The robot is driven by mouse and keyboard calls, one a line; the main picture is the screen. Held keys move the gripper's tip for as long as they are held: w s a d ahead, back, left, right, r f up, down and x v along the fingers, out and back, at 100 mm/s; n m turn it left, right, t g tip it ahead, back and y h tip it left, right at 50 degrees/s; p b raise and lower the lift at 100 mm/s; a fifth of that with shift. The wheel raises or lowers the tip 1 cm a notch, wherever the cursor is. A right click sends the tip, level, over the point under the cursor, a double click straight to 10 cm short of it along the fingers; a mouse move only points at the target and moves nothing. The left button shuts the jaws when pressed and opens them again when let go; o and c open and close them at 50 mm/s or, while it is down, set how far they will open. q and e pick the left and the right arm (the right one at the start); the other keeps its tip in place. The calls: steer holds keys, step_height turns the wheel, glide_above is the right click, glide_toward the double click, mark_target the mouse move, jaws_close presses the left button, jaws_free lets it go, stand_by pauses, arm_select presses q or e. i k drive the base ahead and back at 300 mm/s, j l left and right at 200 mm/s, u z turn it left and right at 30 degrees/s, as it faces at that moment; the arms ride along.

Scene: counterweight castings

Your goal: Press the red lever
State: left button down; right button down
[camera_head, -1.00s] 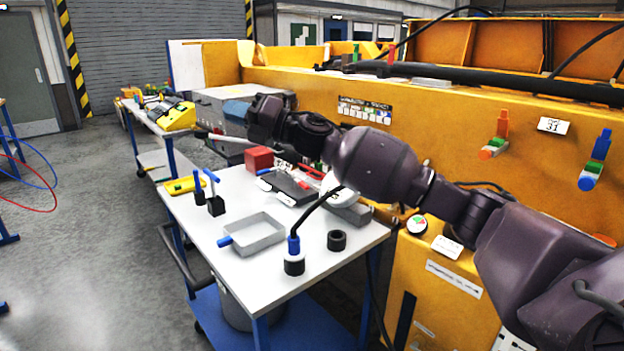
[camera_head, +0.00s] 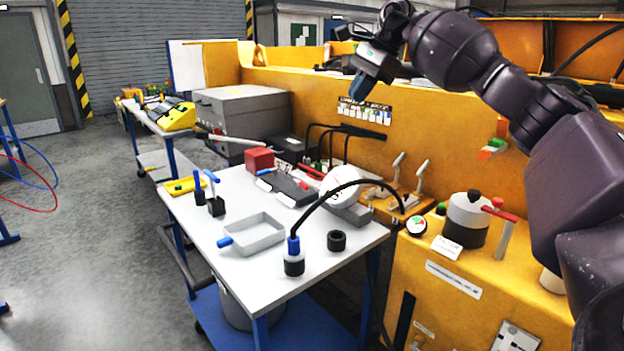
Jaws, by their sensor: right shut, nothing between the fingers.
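A red-handled lever (camera_head: 499,210) stands on a pale post on top of the yellow cabinet at the right, beside a grey cylinder. A second red-orange handle (camera_head: 502,128) is on the yellow machine wall above it, partly hidden by my right arm. I cannot tell which one the task means. My right gripper (camera_head: 358,88) is shut and empty, pointing down in front of the yellow wall, well up and left of both handles and apart from them. My left gripper is not in view.
A white-topped cart (camera_head: 205,240) holds a grey tray (camera_head: 255,234), a red block (camera_head: 259,159) and a black hose (camera_head: 335,190) arching to the machine. Two pale-handled levers (camera_head: 421,175) stand behind a round gauge (camera_head: 340,187). The grey cylinder (camera_head: 467,218) stands close beside the red-handled lever.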

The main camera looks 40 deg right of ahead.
mark_target(298, 182)
steer(key=i+l, duration=0.8)
